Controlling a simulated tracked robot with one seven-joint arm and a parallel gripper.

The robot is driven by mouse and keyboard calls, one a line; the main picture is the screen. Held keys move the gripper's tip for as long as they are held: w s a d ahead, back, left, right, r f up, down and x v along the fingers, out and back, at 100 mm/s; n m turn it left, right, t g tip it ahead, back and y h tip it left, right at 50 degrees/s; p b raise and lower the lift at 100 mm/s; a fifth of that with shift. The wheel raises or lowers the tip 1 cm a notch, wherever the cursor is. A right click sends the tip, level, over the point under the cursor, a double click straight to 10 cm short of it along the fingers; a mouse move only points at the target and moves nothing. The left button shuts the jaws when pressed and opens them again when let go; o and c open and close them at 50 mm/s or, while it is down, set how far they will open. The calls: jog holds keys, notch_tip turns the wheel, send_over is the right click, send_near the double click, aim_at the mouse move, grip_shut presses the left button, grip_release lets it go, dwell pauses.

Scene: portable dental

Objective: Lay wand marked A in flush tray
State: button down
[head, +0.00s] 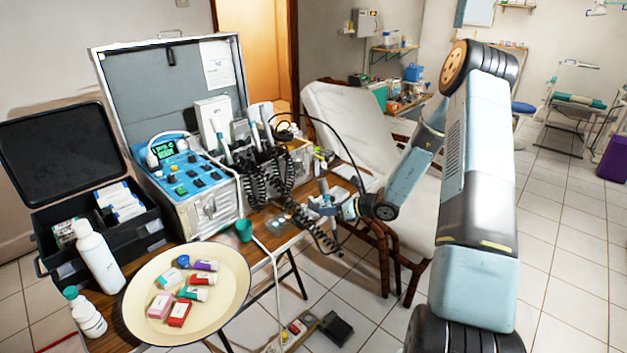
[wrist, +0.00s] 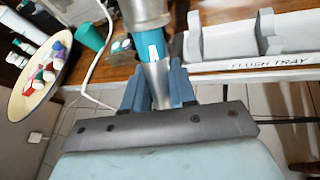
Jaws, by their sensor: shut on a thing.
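My gripper (wrist: 156,84) is shut on a wand (wrist: 150,46) with a silver body and a teal band. A small white mark shows on the band, but I cannot read its letter. The wand stands roughly upright between the fingers; its upper end is cut off by the wrist view's edge. The pale flush tray (wrist: 250,62), lettered on its front, lies on the table just right of the wand, with upright cradles and no wand seen in it. In the head view my gripper (head: 328,208) is at the table's right front edge, beyond my arm.
A blue control unit (head: 180,175) in an open case stands left, with several wands and coiled black cords (head: 285,165) beside it. A round cream tray (head: 228,305) of small containers and a green cup (head: 244,230) are nearer. A black cable loops above my gripper.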

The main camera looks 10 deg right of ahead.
jog(key=shift+w+d, duration=0.15)
jog(key=shift+d, duration=0.3)
jog(key=shift+w, duration=0.1)
